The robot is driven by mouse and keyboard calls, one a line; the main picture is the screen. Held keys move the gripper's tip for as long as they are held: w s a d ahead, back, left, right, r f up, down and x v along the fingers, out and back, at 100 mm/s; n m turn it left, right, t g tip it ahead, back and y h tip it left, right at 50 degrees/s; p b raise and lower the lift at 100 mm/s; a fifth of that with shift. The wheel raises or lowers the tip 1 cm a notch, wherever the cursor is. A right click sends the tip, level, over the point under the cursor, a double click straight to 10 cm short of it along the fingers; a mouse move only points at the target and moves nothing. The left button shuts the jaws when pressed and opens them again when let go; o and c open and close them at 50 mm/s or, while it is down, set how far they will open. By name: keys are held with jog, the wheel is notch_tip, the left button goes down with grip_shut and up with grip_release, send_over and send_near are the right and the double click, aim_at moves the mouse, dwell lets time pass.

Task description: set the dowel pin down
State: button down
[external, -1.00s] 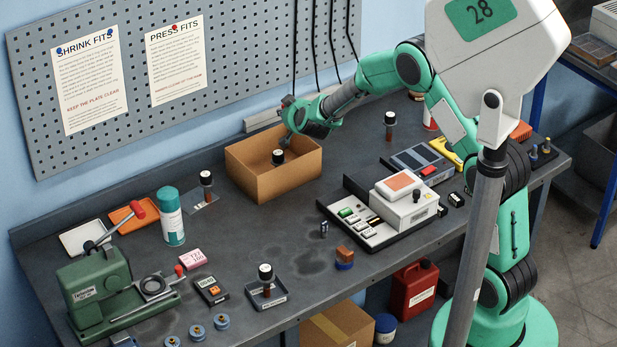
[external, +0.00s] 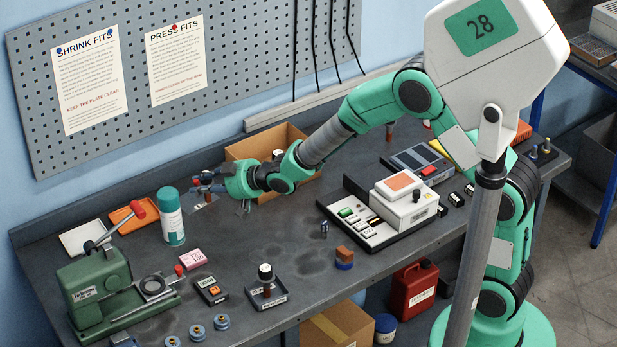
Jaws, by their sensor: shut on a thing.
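My gripper (external: 198,184) is over the back left part of the bench, left of the open cardboard box, with its fingers pointing left. It is shut on the dowel pin, which is too small and too covered by the fingers to make out. A flat metal plate (external: 199,205) lies on the bench beneath or behind the fingers, mostly hidden. I cannot tell how high above the plate the gripper is.
The cardboard box (external: 240,152) stands right of the gripper, under my forearm. A teal and white spray can (external: 171,222) stands close on the left. A black tray with a capped post (external: 266,290) is nearer the front. Bare bench (external: 225,240) lies between.

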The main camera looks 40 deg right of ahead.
jog(key=s+a+f+n+g+y, duration=0.2)
jog(key=s+a+n, duration=0.1)
jog(key=s+a, duration=0.5)
jog(key=shift+t, duration=0.3)
notch_tip(320, 180, down, 9)
jog(key=shift+f, duration=0.2)
jog(key=shift+b, duration=0.3)
jog(key=w+a, duration=0.2)
jog(key=w, duration=0.2)
jog(key=w+a+f+b, duration=0.1)
jog(key=w+a, duration=0.2)
jog(key=w, duration=0.2)
jog(key=w+a+b, duration=0.1)
jog(key=w+a, duration=0.2)
jog(key=w, duration=0.1)
jog(key=shift+w+a+f, duration=0.1)
jog(key=shift+w+f, duration=0.15)
jog(key=shift+w, duration=0.1)
jog(key=shift+f+b, duration=0.75)
jog(key=shift+f, duration=1)
jog(key=shift+f, duration=0.15)
